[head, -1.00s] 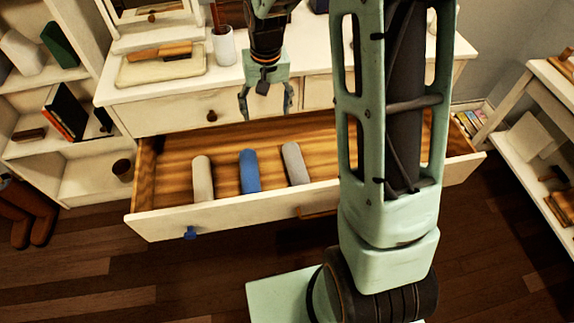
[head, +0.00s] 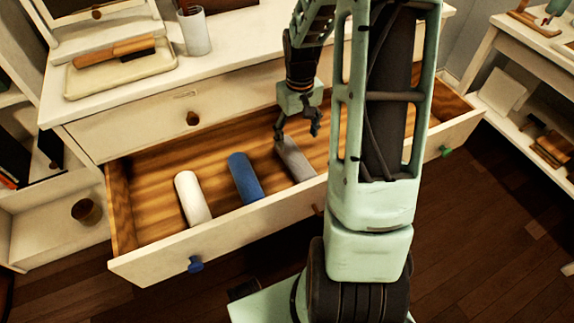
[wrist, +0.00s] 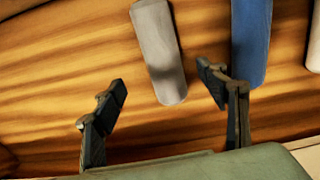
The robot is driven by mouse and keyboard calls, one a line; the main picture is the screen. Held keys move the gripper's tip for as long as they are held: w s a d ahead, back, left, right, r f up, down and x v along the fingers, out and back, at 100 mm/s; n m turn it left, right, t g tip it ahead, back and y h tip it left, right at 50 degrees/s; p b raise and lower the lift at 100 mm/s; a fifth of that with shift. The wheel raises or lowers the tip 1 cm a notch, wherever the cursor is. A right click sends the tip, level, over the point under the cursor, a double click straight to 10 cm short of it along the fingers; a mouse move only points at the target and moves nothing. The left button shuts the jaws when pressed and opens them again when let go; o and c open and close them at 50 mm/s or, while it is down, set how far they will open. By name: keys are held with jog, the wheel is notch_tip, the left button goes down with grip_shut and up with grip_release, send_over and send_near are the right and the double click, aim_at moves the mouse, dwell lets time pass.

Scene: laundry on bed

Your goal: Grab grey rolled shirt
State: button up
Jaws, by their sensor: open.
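The grey rolled shirt (head: 295,160) lies in the open drawer, the rightmost of three rolls in the head view. In the wrist view the grey roll (wrist: 159,50) lies beyond the fingertips, roughly between their lines and nearer the right finger. My gripper (head: 298,134) is open and empty, over the drawer at the far end of the grey roll. In the wrist view my gripper (wrist: 162,80) shows both fingers spread apart, with drawer floor between them. Whether a finger touches the roll cannot be told.
A blue roll (head: 245,177) lies beside the grey one, and a white roll (head: 192,198) lies further left. The drawer front (head: 220,243) and the dresser (head: 135,120) bound the space. Bare drawer floor (head: 150,192) shows at the left.

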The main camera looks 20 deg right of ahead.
aim_at(295, 155)
notch_tip(295, 155, down, 6)
jog(key=shift+d+r+b, duration=0.1)
jog(key=shift+d+b, duration=0.05)
jog(key=shift+b, duration=0.75)
jog(key=shift+w+a+f+b, duration=0.15)
jog(key=shift+f+b, duration=0.45)
jog(key=shift+f, duration=0.8)
jog(key=shift+s+a+f+b, duration=0.15)
jog(key=shift+f+b, duration=0.45)
jog(key=shift+f, duration=0.8)
jog(key=shift+w, duration=0.1)
jog(key=shift+r, duration=0.1)
jog(key=shift+c, duration=0.5)
jog(key=c, duration=1.3)
